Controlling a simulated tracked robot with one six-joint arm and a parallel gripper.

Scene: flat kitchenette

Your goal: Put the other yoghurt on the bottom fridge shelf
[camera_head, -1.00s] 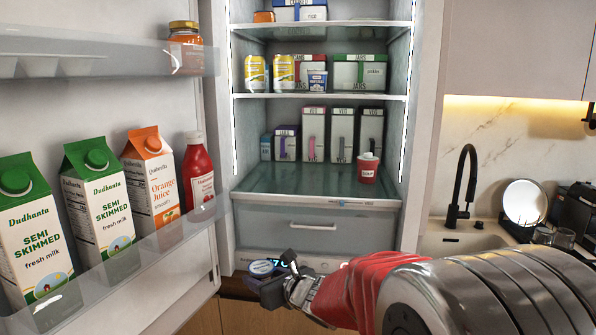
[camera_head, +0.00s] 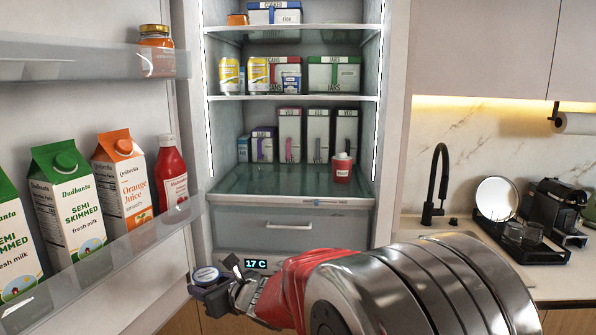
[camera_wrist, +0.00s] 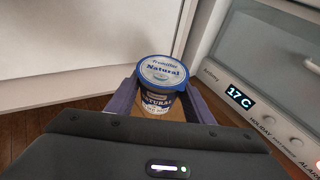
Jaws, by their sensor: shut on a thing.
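My gripper (camera_head: 212,283) is shut on a yoghurt pot with a blue and white "Natural" lid (camera_wrist: 163,72). Its lid also shows in the head view (camera_head: 205,275). The pot is upright between the fingers, low in front of the fridge and below its drawer. The bottom fridge shelf (camera_head: 270,182) is glass, above the drawer. A red pot with a white lid (camera_head: 342,168) stands on its right side, and several cartons stand at its back. Another small blue and white pot (camera_head: 291,82) stands on the shelf above, beside yellow cans.
The open fridge door (camera_head: 110,265) at left holds milk cartons (camera_head: 68,195), an orange juice carton (camera_head: 122,180) and a ketchup bottle (camera_head: 171,175). The front left and middle of the bottom shelf are clear. A sink and dish rack (camera_head: 515,228) are at right.

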